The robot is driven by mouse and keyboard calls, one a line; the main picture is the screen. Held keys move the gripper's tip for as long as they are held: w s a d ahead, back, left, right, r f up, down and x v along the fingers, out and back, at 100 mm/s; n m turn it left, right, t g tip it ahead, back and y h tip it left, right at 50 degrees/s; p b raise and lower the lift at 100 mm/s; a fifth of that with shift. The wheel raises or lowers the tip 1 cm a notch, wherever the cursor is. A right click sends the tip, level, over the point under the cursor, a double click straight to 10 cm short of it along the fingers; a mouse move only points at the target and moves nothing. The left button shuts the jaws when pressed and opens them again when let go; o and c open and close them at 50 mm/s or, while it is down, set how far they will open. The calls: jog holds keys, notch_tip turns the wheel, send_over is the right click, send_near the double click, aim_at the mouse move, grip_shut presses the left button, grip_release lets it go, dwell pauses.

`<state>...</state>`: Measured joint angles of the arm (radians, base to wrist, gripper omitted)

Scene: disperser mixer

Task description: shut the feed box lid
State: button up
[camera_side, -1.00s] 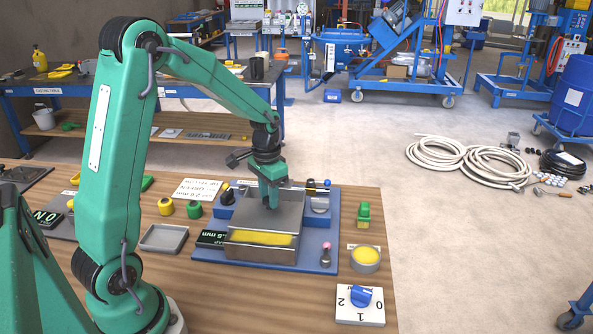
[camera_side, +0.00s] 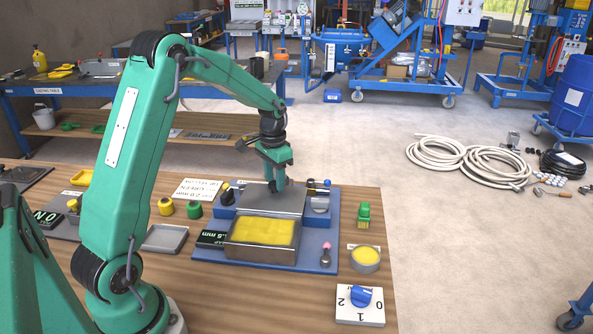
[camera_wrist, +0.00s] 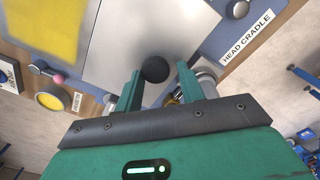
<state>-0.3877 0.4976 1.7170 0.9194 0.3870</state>
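The feed box (camera_side: 262,254) stands on the blue base with yellow material (camera_side: 262,232) showing in its open front part. Its flat grey metal lid (camera_side: 258,201) covers the back part; the lid also fills the middle of the wrist view (camera_wrist: 135,45), beside the yellow. A round black knob (camera_wrist: 155,69) sits on the lid. My gripper (camera_side: 276,187) is over the lid's back right part. In the wrist view my gripper's fingers (camera_wrist: 160,72) stand apart on either side of the knob, with a small gap visible on the right finger's side.
A small grey post with a pink tip (camera_side: 325,254) stands at the base's front right. A round yellow-filled dish (camera_side: 365,258), a blue rotary switch (camera_side: 360,297) and a green-yellow block (camera_side: 363,215) are to the right. An empty grey tray (camera_side: 166,238) lies left.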

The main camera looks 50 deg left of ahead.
aim_at(274, 182)
jog(key=shift+o, duration=1.1)
jog(key=shift+r, duration=3.95)
jog(key=shift+s+d, duration=0.1)
